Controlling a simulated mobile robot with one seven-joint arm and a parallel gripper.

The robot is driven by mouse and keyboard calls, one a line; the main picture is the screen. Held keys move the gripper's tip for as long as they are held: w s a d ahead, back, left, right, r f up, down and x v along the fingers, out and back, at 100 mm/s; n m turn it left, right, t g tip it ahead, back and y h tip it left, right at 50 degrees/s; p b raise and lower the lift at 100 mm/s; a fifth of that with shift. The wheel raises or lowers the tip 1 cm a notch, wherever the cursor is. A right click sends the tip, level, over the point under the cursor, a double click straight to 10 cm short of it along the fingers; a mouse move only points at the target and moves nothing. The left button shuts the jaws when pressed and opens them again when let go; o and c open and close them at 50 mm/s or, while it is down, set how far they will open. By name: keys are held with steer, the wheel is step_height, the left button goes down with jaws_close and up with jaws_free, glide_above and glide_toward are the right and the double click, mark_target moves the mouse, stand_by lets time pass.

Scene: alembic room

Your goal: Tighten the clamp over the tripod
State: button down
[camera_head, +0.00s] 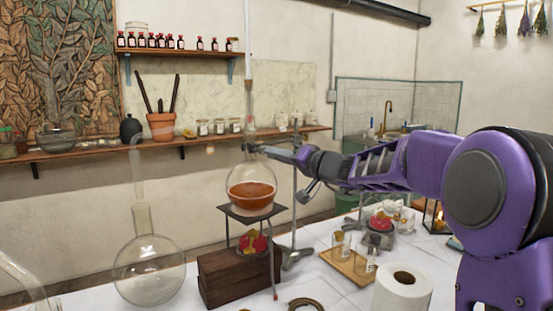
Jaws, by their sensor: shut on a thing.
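The tripod (231,211) has a dark square top and thin legs, and stands around a wooden block (229,280). A round flask (251,175) with amber liquid (251,194) rests upright on it. The clamp (272,151) reaches from the stand rod (294,198) to the flask's neck, above the tripod. My gripper (304,159) comes in from the right and is shut at the clamp's right end by the rod. The fingers hide the part they grip, so I cannot tell which part of the clamp it is.
A large empty flask (148,262) stands at left. A red burner (253,243) sits under the tripod. At right are a wooden tray (348,268) with glasses, a paper roll (402,289) and a second red-topped item (380,225). A shelf (90,150) with jars runs behind.

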steer(key=shift+r+m, duration=0.1)
steer(key=shift+m, duration=4.1)
steer(key=c, duration=0.9)
jaws_free()
steer(key=shift+s, duration=0.1)
steer(key=v, duration=1.7)
steer(key=shift+s+d, duration=0.1)
steer(key=shift+s, duration=0.1)
